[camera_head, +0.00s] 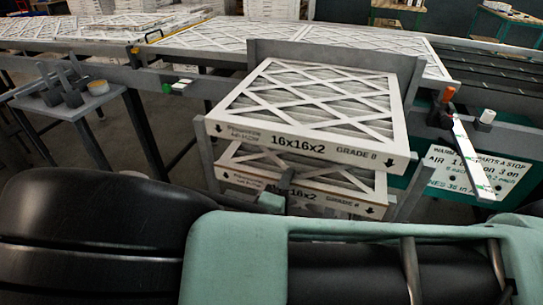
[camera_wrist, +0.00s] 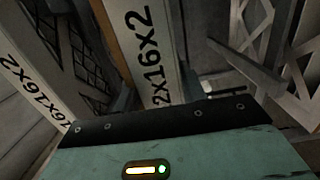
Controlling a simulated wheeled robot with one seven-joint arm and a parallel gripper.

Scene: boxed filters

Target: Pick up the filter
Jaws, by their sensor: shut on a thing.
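Two boxed filters labelled 16x16x2 show in the head view, one above the other with a gap between. The upper filter (camera_head: 308,148) has a white lattice top and clear front label. The lower filter (camera_head: 330,199) is partly hidden under it and by my gripper. In the wrist view, my gripper (camera_wrist: 157,98) is shut on the edge of the filter marked 2x16x2 (camera_wrist: 143,45), which appears to be the lower one. The upper filter's edge (camera_wrist: 32,88) lies to the left there, apart from my fingers. My gripper is mostly hidden in the head view.
Grey upright plates (camera_head: 335,56) flank the filters. A conveyor with more filters (camera_head: 215,37) runs behind.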

